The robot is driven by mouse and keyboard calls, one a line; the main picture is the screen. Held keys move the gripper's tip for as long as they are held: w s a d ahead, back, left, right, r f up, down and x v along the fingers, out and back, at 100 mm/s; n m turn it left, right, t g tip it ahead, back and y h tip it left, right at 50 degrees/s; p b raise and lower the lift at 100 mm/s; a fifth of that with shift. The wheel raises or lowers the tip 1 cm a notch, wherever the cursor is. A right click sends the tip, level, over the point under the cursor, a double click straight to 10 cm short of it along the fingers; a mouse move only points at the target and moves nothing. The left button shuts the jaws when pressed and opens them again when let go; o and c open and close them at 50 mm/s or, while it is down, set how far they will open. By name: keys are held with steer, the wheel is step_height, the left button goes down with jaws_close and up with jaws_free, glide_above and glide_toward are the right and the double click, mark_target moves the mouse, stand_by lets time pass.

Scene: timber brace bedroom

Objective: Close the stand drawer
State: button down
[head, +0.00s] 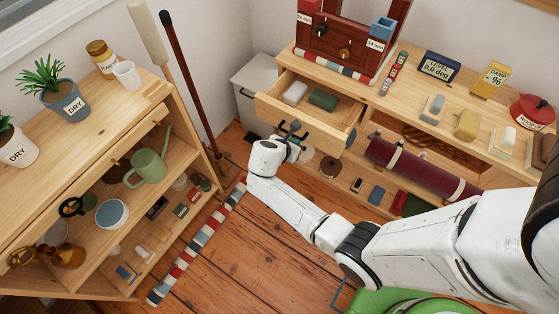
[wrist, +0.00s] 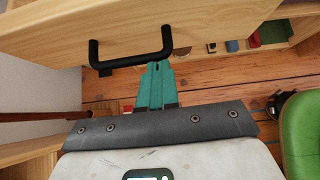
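The stand drawer (head: 330,128) is pulled out of the light wooden stand (head: 400,104) at the back. Its front, with a black bar handle (head: 290,132), faces my arm. In the wrist view the drawer front (wrist: 210,28) fills the top, and the handle (wrist: 130,60) shows clearly. My gripper (wrist: 157,68) has its teal fingers together with nothing seen between them. The fingertips are right by the right part of the handle bar; I cannot tell whether they touch it. In the head view my wrist hides most of the gripper (head: 293,139).
A white block (head: 295,92) and a green block (head: 323,99) lie in the drawer. A dark red roll (head: 420,168) lies on the stand's shelf. A wooden shelf unit (head: 100,150) stands left, with a striped draught stopper (head: 200,245) beside it. Plank floor lies between.

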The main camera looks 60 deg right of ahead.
mark_target(309, 119)
steer(key=d+b, duration=0.2)
steer(key=d, duration=1.5)
steer(key=shift+w+b, duration=0.2)
steer(key=shift+b, duration=0.15)
steer(key=shift+d, duration=0.55)
steer(key=shift+a, duration=0.25)
steer(key=a, duration=0.2)
steer(key=shift+a+f+p, duration=0.3)
steer(key=shift+a+p, duration=0.1)
steer(key=p+v, duration=0.1)
steer(key=v, duration=0.4)
steer(key=p+v, duration=0.1)
steer(key=v, duration=0.4)
steer(key=shift+a, duration=0.55)
